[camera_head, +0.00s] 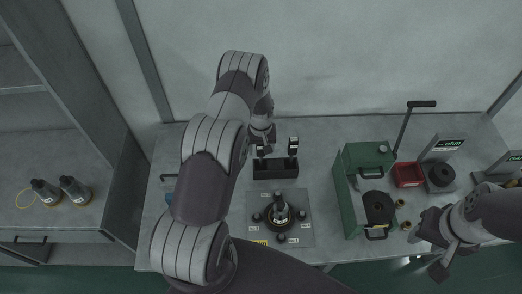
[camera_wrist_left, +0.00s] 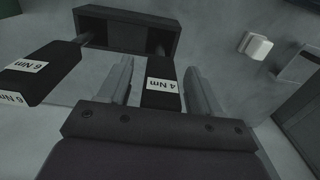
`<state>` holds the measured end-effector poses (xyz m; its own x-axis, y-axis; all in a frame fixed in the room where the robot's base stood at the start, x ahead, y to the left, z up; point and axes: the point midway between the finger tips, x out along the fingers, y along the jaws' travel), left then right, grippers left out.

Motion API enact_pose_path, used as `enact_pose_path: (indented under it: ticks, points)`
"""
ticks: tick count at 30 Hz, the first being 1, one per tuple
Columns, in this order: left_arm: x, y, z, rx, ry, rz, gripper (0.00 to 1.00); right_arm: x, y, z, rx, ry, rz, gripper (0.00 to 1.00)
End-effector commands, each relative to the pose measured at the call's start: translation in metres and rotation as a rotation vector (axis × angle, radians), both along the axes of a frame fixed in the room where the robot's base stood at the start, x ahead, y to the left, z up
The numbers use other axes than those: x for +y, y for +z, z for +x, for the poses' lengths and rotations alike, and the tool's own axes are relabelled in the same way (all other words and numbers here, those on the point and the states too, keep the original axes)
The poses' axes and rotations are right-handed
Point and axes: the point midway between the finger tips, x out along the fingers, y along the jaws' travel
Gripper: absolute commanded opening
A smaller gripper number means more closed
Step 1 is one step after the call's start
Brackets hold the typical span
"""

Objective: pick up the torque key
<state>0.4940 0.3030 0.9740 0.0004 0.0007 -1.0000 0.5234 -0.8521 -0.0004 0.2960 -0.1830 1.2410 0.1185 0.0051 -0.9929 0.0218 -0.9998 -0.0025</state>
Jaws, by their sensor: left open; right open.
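Two black torque keys stand in a black holder (camera_head: 275,171) near the middle of the table; the holder also shows in the left wrist view (camera_wrist_left: 100,22). The key marked 4 Nm (camera_wrist_left: 162,95) is between the spread fingers of my left gripper (camera_wrist_left: 158,70), with a gap visible on its left. The 6 Nm key (camera_wrist_left: 45,72) is left of the gripper there, and is the right-hand key (camera_head: 293,148) in the head view. My left gripper (camera_head: 263,138) is open over the other key, partly hiding it. My right gripper (camera_head: 432,240) is open and empty at the table's front right.
A plate (camera_head: 304,233) with a black-topped fixture (camera_head: 281,208) lies in front of the holder. A green press (camera_head: 347,205) with a raised lever stands to the right. Beyond it are a red bin (camera_head: 408,175) and a stand marked ohm.

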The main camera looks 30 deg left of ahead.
Motion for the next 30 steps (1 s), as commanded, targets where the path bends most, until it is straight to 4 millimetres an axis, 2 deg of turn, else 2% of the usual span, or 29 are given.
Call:
enact_pose_path:
  ticks: [5,10,11,19,22,30]
  points:
    - [0.000,-0.001,0.000,-0.001,0.000,0.001,0.64,0.000,-0.001,0.000,0.001,0.000,0.000,0.43]
    - [0.000,-0.001,0.000,-0.001,-0.001,0.001,0.12,0.000,-0.001,0.000,0.001,0.000,0.000,0.43]
    - [0.000,-0.001,0.000,0.000,-0.001,0.000,0.08,0.000,-0.001,0.000,0.001,0.000,0.000,0.43]
    - [0.000,0.000,0.001,-0.002,-0.001,0.001,0.08,0.000,-0.002,0.000,0.000,0.000,0.000,0.43]
    - [0.000,0.007,0.001,-0.003,-0.001,0.001,0.08,0.000,-0.007,0.000,0.000,0.000,0.000,0.43]
    - [0.000,0.051,0.001,-0.005,-0.001,0.001,0.08,0.000,-0.028,0.000,0.001,0.000,0.000,0.43]
